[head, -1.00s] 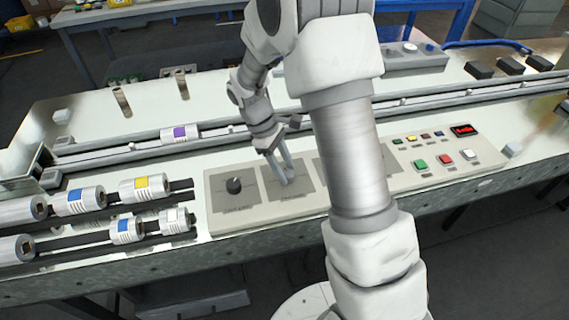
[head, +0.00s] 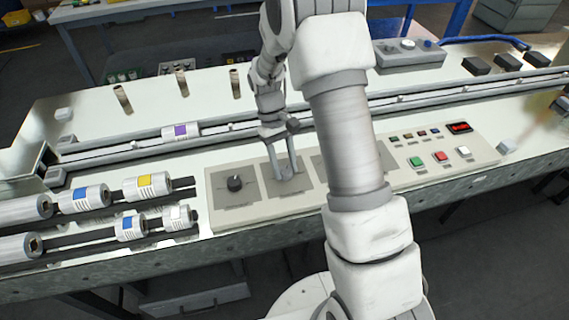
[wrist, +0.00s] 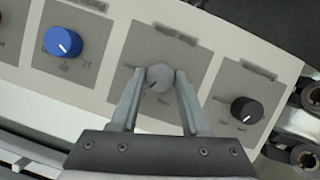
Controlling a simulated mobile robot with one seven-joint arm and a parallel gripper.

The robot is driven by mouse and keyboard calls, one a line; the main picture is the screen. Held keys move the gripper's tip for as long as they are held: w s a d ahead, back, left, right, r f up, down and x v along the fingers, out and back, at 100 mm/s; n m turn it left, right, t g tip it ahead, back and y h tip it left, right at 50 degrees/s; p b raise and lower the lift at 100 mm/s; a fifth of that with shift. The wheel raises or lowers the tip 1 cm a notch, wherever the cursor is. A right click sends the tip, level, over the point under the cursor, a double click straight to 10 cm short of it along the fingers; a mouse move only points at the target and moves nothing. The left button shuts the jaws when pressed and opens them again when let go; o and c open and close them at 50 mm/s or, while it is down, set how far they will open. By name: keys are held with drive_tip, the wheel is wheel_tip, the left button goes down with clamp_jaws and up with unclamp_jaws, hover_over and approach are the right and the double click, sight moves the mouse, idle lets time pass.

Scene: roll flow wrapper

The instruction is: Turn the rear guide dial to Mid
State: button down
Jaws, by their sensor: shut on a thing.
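A round grey dial (wrist: 160,77) sits on a dark grey square plate of the control panel. My gripper (wrist: 155,85) is shut on this dial, one finger on each side, with its base toward the bottom of the wrist view. The dial's pale pointer mark aims to the lower left there. The labels around it are too small to read, so its name cannot be confirmed. In the head view my gripper (head: 287,172) reaches down onto the second plate from the left, and the fingers mostly hide the dial.
A black dial (head: 235,183) is left of my gripper in the head view. A blue dial (wrist: 63,42) is on the other side. Coloured buttons (head: 441,157) and a red display (head: 460,127) are further right. Labelled rolls (head: 147,187) lie at the left.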

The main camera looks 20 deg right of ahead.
idle(0.4)
drive_tip(key=shift+c, duration=1.9)
unclamp_jaws()
drive_tip(key=p+v, duration=0.1)
drive_tip(key=v, duration=1.6)
drive_tip(key=shift+w+r+p, duration=0.15)
drive_tip(key=shift+p, duration=0.25)
